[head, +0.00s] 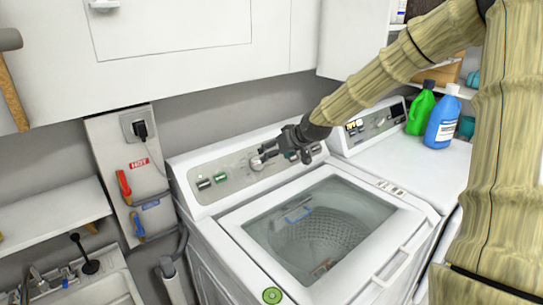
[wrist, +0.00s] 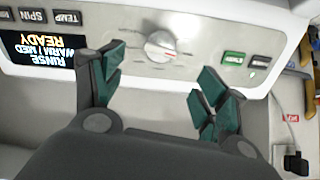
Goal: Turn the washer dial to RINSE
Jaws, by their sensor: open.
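The washer (head: 205,225) stands with its control panel along the back. Its round white dial (head: 257,163) is in the middle of the panel, partly covered by my gripper in the head view. In the wrist view the dial (wrist: 160,45) has a red mark, and the small print around it is too blurred to read. An upside-down display (wrist: 38,48) beside it reads RINSE, WARM / MED, READY. My gripper (wrist: 160,68) is open and empty, its fingers to either side and below the dial in the picture, apparently not touching it. It also shows at the panel in the head view (head: 268,152).
Green and grey buttons (wrist: 233,58) lie beside the dial. The washer's glass lid (head: 320,225) is below the panel. A second machine (head: 410,160) at right carries green (head: 421,108) and blue (head: 442,118) bottles. White cabinets (head: 190,50) hang above; a sink (head: 95,285) is at left.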

